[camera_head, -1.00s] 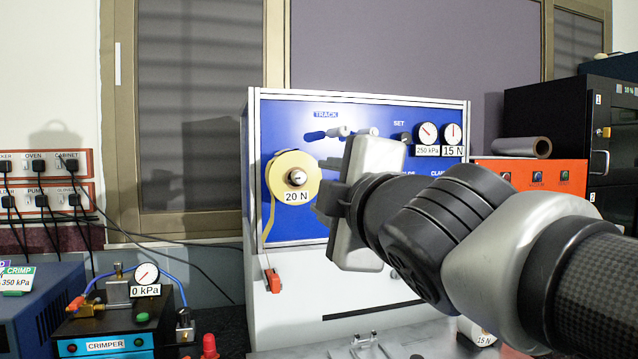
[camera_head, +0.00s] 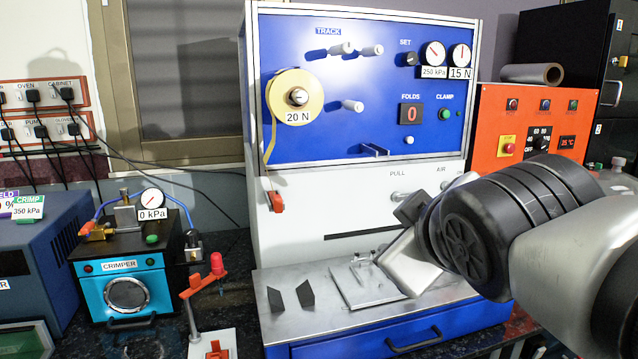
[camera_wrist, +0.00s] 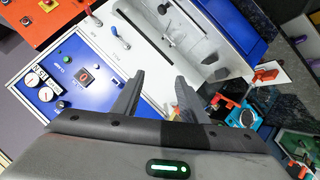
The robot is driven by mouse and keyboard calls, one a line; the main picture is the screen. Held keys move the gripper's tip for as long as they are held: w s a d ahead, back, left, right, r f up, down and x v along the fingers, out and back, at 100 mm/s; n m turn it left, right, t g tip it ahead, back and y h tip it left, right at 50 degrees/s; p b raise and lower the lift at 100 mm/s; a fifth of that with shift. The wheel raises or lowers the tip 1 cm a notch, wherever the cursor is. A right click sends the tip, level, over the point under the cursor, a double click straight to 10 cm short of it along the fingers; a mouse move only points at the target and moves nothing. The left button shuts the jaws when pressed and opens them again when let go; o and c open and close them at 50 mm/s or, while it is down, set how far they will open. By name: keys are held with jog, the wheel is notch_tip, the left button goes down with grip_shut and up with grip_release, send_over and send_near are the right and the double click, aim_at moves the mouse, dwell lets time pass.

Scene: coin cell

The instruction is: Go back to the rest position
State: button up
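My gripper (camera_head: 405,215) is at the right of centre in the head view, in front of the white and blue winding machine (camera_head: 330,215). My arm comes in from the right edge and hides part of that machine's lower right. In the wrist view my gripper (camera_wrist: 160,76) has its two dark fingers apart, with nothing between them. The machine's blue panel (camera_wrist: 75,55) and white front lie beyond the fingers, apart from them.
The crimper (camera_head: 120,290) and a red-topped post (camera_head: 195,290) stand to the left. A metal fixture (camera_head: 365,290) sits on the machine's steel ledge, below my gripper. An orange controller box (camera_head: 490,125) stands behind my arm at the right.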

jog(key=s+d+f+m+g, duration=0.2)
jog(key=s+f+m+g, duration=0.55)
jog(key=f, duration=0.65)
jog(key=s+r+t+p, duration=0.1)
jog(key=s+r+p, duration=0.2)
jog(key=r+p, duration=1.7)
jog(key=shift+s+m, duration=0.15)
jog(key=shift+m, duration=0.3)
jog(key=shift+d, duration=0.1)
